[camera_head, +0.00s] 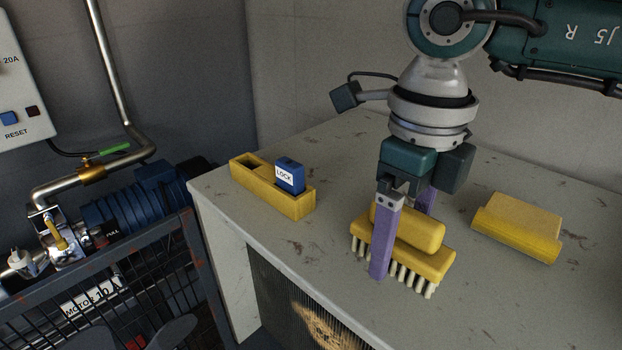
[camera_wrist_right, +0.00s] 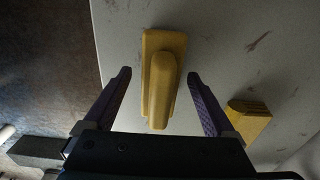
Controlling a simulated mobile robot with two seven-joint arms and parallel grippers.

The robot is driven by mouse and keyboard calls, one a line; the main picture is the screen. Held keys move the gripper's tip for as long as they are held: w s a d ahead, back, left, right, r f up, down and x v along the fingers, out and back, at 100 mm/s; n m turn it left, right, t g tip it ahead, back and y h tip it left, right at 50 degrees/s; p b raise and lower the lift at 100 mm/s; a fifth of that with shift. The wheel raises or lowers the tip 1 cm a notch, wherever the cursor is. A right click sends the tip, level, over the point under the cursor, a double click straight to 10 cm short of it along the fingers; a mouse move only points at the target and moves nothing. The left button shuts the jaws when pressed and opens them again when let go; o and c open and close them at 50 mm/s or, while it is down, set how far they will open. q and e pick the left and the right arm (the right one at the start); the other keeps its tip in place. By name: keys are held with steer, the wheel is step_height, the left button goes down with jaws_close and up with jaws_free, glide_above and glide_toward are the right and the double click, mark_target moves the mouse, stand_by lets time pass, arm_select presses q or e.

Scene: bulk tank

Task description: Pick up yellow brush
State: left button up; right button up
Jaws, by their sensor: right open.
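The yellow brush (camera_head: 432,264) stands on its pale bristles on the grey worktop, near the front edge, its rounded handle on top. My right gripper (camera_head: 402,245) is above and around it, with one purple finger in front of the brush and the other behind it. In the right wrist view the brush (camera_wrist_right: 162,75) lies between the spread fingers of the right gripper (camera_wrist_right: 158,75), with a gap on each side. The gripper is open and holds nothing. My left gripper does not show in either view.
A yellow holder (camera_head: 262,190) with a blue LOCK block (camera_head: 289,175) stands to the left on the worktop (camera_head: 340,160). Another yellow piece (camera_head: 517,226) lies to the right; it also shows in the right wrist view (camera_wrist_right: 248,120). A mesh guard (camera_head: 110,295) and blue motor (camera_head: 135,200) are beyond the left edge.

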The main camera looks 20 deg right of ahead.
jaws_close()
stand_by(0.8)
